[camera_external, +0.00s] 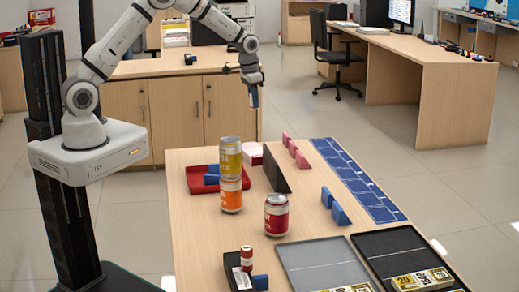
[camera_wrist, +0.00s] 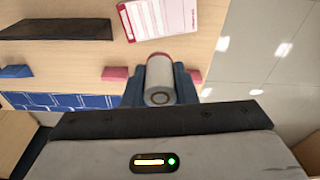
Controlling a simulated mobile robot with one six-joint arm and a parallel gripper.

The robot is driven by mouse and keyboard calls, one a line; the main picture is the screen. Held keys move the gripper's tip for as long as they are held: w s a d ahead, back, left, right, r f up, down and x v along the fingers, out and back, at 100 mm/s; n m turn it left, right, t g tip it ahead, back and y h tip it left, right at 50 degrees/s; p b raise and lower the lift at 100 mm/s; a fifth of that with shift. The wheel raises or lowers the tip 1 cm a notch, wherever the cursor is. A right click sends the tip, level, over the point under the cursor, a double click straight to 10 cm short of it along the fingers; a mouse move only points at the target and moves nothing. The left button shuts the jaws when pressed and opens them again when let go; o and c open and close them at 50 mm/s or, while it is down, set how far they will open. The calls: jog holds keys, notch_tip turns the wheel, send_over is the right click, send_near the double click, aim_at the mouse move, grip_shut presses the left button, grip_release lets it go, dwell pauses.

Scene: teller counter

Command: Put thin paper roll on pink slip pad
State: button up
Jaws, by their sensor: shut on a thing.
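In the wrist view, a thin paper roll (camera_wrist: 160,82), white with a red far part, sits between the blue fingers of my gripper (camera_wrist: 160,90), which is shut on it. The pink slip pad (camera_external: 253,157) lies flat near the far end of the table, beside a dark upright divider. It also shows at the top of the wrist view (camera_wrist: 166,16), white and pink, apart from the roll.
The dark divider (camera_external: 275,170) stands right of the pad. A red tray (camera_external: 197,182), stacked yellow (camera_external: 230,153) and orange (camera_external: 230,194) cans, and a red can (camera_external: 276,216) stand nearer. Pink blocks (camera_external: 296,152) and a blue mat (camera_external: 357,178) lie to the right.

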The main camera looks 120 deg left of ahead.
aim_at(255, 149)
notch_tip(255, 149, down, 15)
jog(key=p, duration=0.2)
jog(key=shift+f+p, duration=0.15)
jog(key=shift+p, duration=0.25)
jog(key=shift+f, duration=0.15)
jog(key=shift+f, duration=0.1)
jog(key=shift+f+b, duration=0.15)
jog(key=shift+b, duration=0.2)
jog(key=o, duration=1)
jog(key=shift+c, duration=0.2)
